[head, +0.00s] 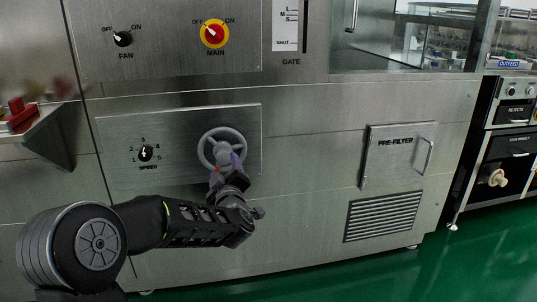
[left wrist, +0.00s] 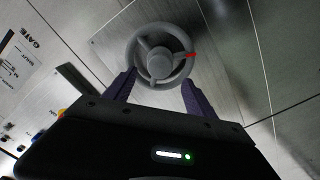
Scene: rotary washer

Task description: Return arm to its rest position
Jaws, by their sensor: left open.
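My left arm comes in from the left in the head view, and its gripper (head: 226,168) is at the lower part of a grey handwheel (head: 207,148) on the washer's front panel. In the left wrist view the two purple fingers (left wrist: 158,92) stand apart, pointing at the handwheel (left wrist: 158,64). The wheel's rim shows between and beyond the fingertips, with a red mark at its right. The fingers are open; I cannot tell whether they touch the rim. My right gripper does not show.
The speed knob (head: 145,153) is left of the wheel. The fan knob (head: 123,39) and red main switch (head: 215,33) are above. The pre-filter door (head: 398,155) with a handle and a vent grille (head: 383,216) are at the right. Green floor (head: 470,262) is clear at the lower right.

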